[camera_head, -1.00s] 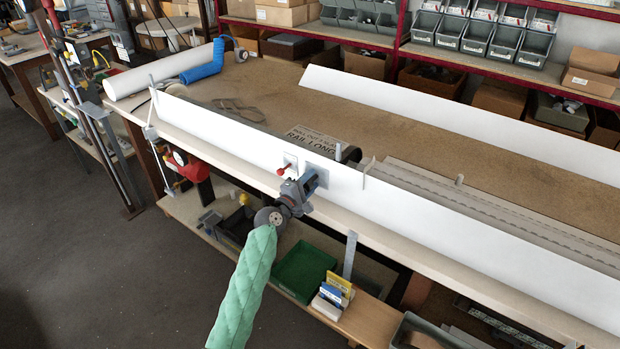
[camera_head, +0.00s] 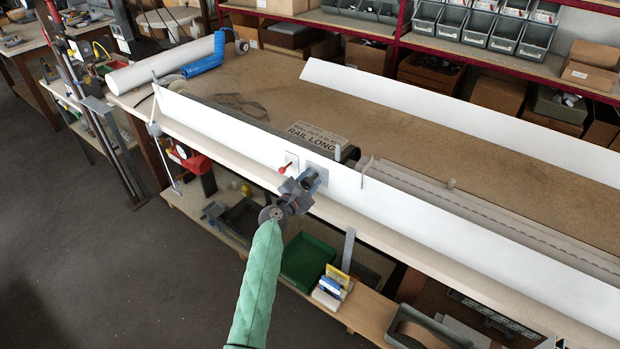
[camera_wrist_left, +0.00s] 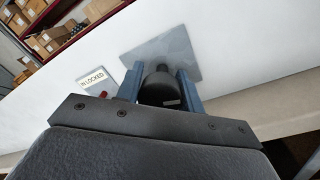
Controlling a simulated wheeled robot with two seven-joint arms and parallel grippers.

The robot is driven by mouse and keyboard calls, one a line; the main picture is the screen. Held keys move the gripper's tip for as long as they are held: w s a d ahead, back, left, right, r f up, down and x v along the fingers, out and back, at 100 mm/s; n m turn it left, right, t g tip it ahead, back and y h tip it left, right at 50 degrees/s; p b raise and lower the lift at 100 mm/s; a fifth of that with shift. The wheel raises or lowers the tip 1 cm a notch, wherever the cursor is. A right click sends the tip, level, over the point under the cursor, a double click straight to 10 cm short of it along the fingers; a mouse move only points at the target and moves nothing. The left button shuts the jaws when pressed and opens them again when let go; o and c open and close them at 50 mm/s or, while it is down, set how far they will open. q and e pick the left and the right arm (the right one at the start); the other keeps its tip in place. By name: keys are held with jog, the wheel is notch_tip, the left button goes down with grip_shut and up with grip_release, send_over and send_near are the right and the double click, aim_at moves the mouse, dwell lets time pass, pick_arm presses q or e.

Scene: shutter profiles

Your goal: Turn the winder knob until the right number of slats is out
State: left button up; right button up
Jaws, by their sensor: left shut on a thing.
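My left gripper (camera_head: 308,183) is at the front of the long white rail (camera_head: 450,225). In the left wrist view its two blue-grey fingers are shut on the dark winder knob (camera_wrist_left: 160,88), one on each side. The knob stands out from a square grey plate (camera_wrist_left: 165,50) on the white face, also seen in the head view (camera_head: 322,172). In the head view the gripper mostly hides the knob. Ribbed grey slats (camera_head: 480,200) lie behind the rail, to the right. My right gripper is out of view.
A small red lever (camera_head: 283,168) and a label reading "IN LOCKED" (camera_wrist_left: 92,78) are left of the plate. A green bin (camera_head: 305,262) sits below. The brown bench top is mostly clear.

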aim_at(305, 186)
pick_arm(q)
jog(key=shift+f, duration=0.2)
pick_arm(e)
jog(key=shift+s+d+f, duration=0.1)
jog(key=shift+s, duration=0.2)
pick_arm(q)
jog(key=o, duration=1)
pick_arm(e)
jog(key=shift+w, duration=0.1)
pick_arm(q)
jog(key=shift+s+a, duration=0.15)
jog(key=shift+s, duration=0.05)
jog(key=b+v, duration=0.2)
jog(key=v, duration=0.4)
jog(key=shift+s+a, duration=0.2)
jog(key=shift+s, duration=0.05)
jog(key=shift+s+a, duration=0.2)
jog(key=shift+s, duration=0.1)
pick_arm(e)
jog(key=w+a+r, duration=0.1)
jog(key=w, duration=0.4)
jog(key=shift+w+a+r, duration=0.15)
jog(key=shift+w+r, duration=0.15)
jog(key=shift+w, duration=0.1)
